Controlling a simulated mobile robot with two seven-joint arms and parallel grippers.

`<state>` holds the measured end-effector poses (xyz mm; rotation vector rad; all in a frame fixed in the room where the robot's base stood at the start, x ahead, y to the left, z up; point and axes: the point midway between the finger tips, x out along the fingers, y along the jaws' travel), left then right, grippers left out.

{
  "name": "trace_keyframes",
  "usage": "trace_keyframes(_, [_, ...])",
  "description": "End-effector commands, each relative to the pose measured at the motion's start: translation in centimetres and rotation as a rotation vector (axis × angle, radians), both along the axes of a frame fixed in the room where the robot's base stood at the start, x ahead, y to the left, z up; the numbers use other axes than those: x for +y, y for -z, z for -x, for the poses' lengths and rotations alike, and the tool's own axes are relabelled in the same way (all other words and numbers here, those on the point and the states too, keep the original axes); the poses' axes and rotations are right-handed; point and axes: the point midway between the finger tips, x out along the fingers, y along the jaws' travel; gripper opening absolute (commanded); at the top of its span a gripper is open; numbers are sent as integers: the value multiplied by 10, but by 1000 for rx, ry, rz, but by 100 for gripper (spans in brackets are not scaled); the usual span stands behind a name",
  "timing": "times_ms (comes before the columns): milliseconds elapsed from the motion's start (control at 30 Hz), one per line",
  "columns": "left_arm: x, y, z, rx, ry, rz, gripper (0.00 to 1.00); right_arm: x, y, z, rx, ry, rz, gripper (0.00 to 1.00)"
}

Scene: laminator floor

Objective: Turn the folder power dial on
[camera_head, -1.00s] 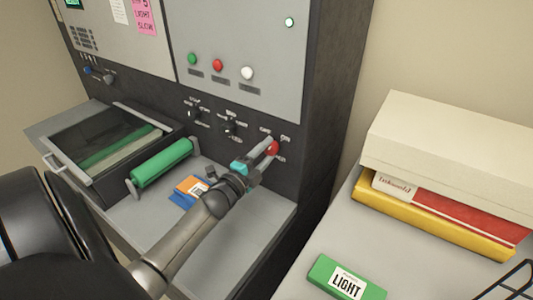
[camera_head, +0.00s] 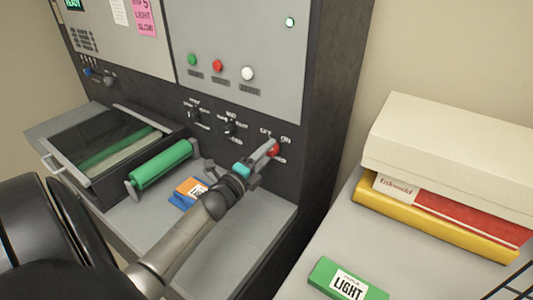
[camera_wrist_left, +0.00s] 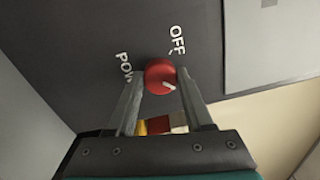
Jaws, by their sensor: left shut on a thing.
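The red power dial (camera_head: 273,150) sits on the dark lower front of the machine, at the right, beside small white OFF and ON labels. In the left wrist view the dial (camera_wrist_left: 158,72) is round with a short white mark toward its lower right. The white OFF lettering (camera_wrist_left: 177,40) is near it, and part of a POWER label shows at its left. My left gripper (camera_head: 267,150) is at the dial, with a finger on either side, shut on it. The fingers hide part of the dial in the head view. My right gripper is not in view.
Two other dark knobs (camera_head: 230,127) are left of the dial. A green roller (camera_head: 160,163) and an orange-and-blue packet (camera_head: 189,190) are on the machine's shelf. At right, a table (camera_head: 312,262) holds a green LIGHT box (camera_head: 322,270) and yellow (camera_head: 430,228) and cream boxes (camera_head: 450,150).

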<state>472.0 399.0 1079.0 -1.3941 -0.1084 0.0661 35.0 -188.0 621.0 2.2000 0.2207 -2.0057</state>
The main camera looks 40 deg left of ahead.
Motion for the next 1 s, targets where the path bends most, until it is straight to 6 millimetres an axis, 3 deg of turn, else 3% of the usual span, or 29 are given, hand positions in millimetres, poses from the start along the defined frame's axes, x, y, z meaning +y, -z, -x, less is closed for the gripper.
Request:
trace_keyframes(100, [0, 0, 0, 2, 1, -5, 0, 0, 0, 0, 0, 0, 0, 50])
trace_keyframes(133, [0, 0, 0, 2, 1, -5, 55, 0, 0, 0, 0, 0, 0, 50])
trace_keyframes(367, [0, 0, 0, 0, 1, -2, 81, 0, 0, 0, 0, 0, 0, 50])
trace_keyframes(733, [-1, 1, 5, 0, 1, -1, 82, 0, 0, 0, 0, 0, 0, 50])
trace_keyframes(1000, [-5, 3, 41, 3, 0, 0, 82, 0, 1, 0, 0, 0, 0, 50])
